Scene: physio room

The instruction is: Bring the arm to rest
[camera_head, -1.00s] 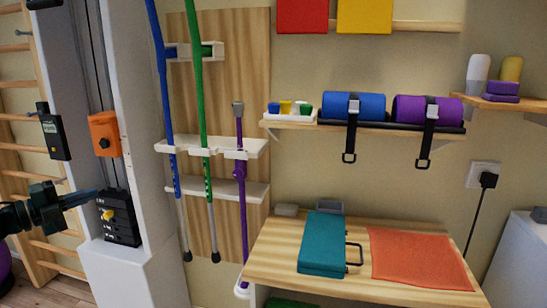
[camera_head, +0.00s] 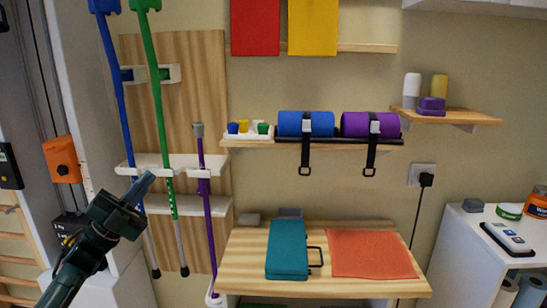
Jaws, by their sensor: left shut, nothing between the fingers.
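My left gripper (camera_head: 138,189) is at the left of the head view, at the end of my dark arm rising from the lower left corner. Its fingers are shut with nothing between them and point up and right. In the picture they overlap the lower part of the blue crutch (camera_head: 118,100); I cannot tell how far apart they are in depth. My right gripper does not show.
The crutch rack (camera_head: 180,205) with a green crutch (camera_head: 153,95) and a purple cane (camera_head: 206,230) is beside the gripper. A wooden table (camera_head: 250,262) bears a teal case (camera_head: 287,250) and an orange cloth (camera_head: 370,254). A shelf with rolls (camera_head: 304,123) hangs above.

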